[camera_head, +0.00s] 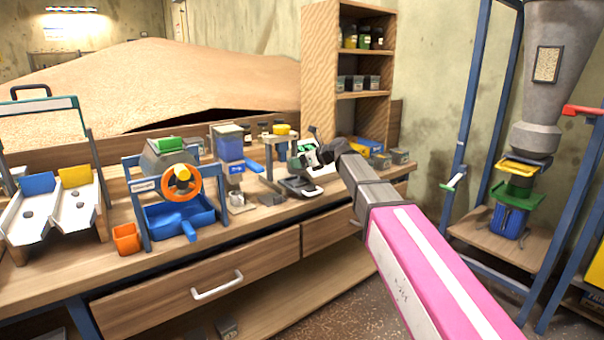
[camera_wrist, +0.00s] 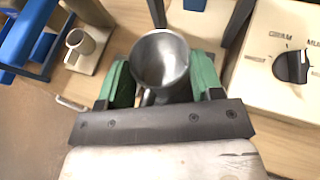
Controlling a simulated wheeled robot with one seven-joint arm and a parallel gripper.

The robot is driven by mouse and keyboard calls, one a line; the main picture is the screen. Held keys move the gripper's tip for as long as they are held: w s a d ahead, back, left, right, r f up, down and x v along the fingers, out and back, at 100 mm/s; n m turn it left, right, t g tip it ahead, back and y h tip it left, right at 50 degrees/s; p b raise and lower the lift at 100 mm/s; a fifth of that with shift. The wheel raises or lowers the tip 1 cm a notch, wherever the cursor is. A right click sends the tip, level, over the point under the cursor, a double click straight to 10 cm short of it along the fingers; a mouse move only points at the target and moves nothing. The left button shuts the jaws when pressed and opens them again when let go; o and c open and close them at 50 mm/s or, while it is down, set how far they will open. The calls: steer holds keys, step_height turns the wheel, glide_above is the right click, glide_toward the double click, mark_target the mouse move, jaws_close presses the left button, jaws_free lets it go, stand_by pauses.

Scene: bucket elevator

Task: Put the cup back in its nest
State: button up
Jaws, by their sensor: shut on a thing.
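My gripper (camera_wrist: 160,85) is shut on a grey metal cup (camera_wrist: 161,60); its green fingers are on either side of the cup, whose open mouth faces the wrist camera. The cup looks empty inside. In the head view my gripper (camera_head: 305,157) is over the middle-right of the bench, and the held cup is too small and covered to make out. A second, smaller metal cup (camera_wrist: 82,43) with a handle stands at left in the wrist view, on a wooden base. A small metal cup (camera_head: 237,198) also shows on the bench in the head view. I cannot tell which spot is the nest.
A pale device with a black knob (camera_wrist: 291,66) is close at right of the held cup. A shelf (camera_head: 320,50) stands behind.

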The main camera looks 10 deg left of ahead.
steer(key=shift+w+d+f, duration=0.15)
steer(key=shift+w+f, duration=0.2)
steer(key=shift+w, duration=0.3)
steer(key=shift+f, duration=2.05)
steer(key=o, duration=1.3)
steer(key=shift+f, duration=0.1)
